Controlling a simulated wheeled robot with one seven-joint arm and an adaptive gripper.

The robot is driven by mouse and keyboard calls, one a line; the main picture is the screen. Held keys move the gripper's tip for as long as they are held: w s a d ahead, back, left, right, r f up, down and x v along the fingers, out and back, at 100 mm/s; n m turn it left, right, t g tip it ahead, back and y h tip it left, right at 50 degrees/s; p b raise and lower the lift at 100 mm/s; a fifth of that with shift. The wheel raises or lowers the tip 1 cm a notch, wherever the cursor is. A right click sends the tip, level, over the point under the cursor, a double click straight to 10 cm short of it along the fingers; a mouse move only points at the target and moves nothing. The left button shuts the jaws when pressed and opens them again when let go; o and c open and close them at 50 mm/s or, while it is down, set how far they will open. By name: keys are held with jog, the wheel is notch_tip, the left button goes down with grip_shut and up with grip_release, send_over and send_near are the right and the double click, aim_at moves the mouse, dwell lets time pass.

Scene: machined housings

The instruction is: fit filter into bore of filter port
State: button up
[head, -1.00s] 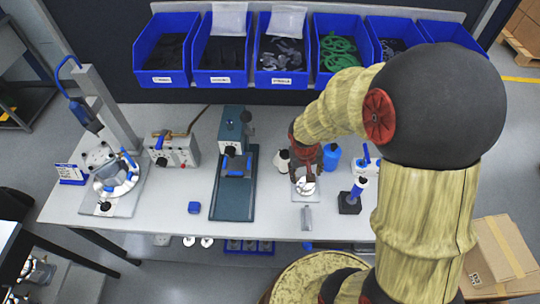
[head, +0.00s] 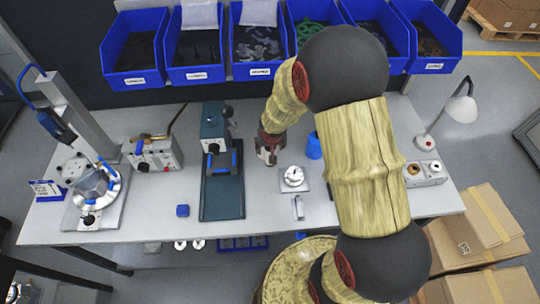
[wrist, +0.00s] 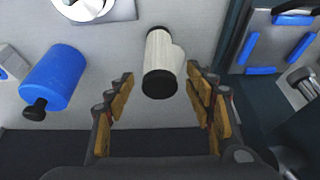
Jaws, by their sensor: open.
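A white filter (wrist: 165,52), a ribbed cylinder with black ends, stands near the middle of the wrist view. My gripper (wrist: 160,88) is open, with one finger to each side of the filter's near black end and gaps on both sides. In the head view my gripper (head: 267,153) is over the table, right of the green-based press, and hides the filter. A metal plate with a round white fitting (head: 293,176), likely the filter port, lies to its right. Part of that fitting shows at the top of the wrist view (wrist: 90,8); its bore cannot be made out.
A blue cylinder with a black knob (wrist: 55,76) lies left of the filter in the wrist view. The green-based press (head: 222,193) stands close on the left in the head view. Blue bins (head: 135,80) line the back. A lamp (head: 458,106) stands at right.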

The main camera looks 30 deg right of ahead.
jog(key=shift+w+d+f, duration=0.1)
jog(key=shift+w+f, duration=0.15)
jog(key=shift+f, duration=0.4)
jog(key=shift+c, duration=0.2)
jog(key=c, duration=1.3)
jog(key=shift+r, duration=0.1)
jog(key=shift+r, duration=0.5)
notch_tip(320, 180, up, 3)
jog(key=shift+f+p, duration=0.2)
jog(key=shift+p, duration=0.5)
jog(key=s+r+p, duration=0.1)
jog(key=s+r, duration=0.2)
jog(key=s, duration=0.1)
jog(key=s+r, duration=0.3)
jog(key=s, duration=0.2)
jog(key=s+r+p, duration=0.1)
jog(key=s+r, duration=0.2)
jog(key=s, duration=0.2)
jog(key=shift+a+r+p, duration=0.1)
jog(key=shift+a+p, duration=0.2)
